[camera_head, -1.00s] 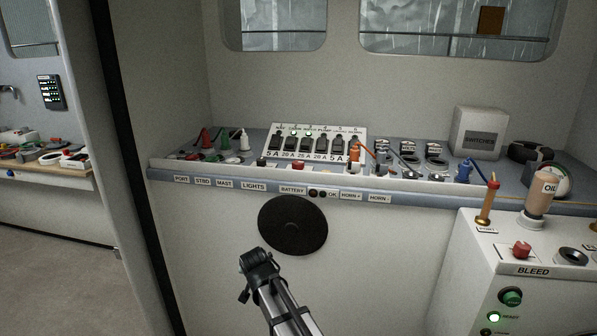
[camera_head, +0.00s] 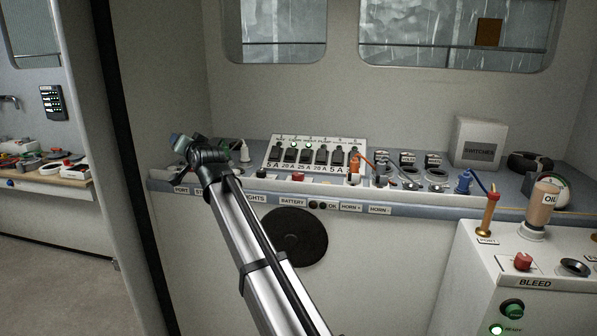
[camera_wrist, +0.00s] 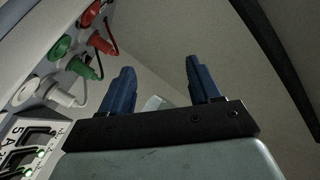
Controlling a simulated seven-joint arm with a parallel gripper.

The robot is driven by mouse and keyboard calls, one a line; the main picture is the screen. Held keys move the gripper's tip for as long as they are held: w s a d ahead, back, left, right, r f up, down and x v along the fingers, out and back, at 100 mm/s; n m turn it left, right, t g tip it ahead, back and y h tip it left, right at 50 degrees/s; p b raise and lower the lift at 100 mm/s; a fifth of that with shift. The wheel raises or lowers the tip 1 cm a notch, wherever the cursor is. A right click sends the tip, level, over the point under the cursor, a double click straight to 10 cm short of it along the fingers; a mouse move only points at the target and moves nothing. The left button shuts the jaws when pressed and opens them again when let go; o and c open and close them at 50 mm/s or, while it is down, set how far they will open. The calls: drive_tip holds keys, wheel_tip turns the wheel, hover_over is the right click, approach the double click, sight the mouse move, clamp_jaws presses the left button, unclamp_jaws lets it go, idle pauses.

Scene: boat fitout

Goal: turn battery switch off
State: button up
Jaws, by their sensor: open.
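A small red knob (camera_head: 297,176) sits on the console ledge, just above the label reading BATTERY (camera_head: 292,201). Its setting is too small to read. My gripper (camera_head: 183,143) is over the left end of the console, well to the left of the red knob and apart from it. In the wrist view, the two blue fingers of my gripper (camera_wrist: 160,75) stand wide apart with nothing between them. The red knob does not show in the wrist view.
The breaker panel (camera_head: 313,153) with green lights stands behind the knob. Red (camera_wrist: 90,14), green (camera_wrist: 82,67) and white (camera_wrist: 62,93) connectors lie left of my fingers in the wrist view. An orange-handled part (camera_head: 355,166) stands right of the knob. A white box (camera_head: 478,142) is farther right.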

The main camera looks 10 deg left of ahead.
wheel_tip(320, 180, up, 4)
drive_tip(key=w+d, duration=0.1)
drive_tip(key=w, duration=0.1)
drive_tip(key=n+g+h, duration=0.3)
drive_tip(key=g+h, duration=0.5)
drive_tip(key=h, duration=0.3)
approach(298, 173)
drive_tip(key=x, duration=0.8)
drive_tip(key=shift+s+f, duration=0.1)
drive_tip(key=shift+f, duration=0.15)
drive_tip(key=shift+c, duration=0.3)
drive_tip(key=c, duration=1)
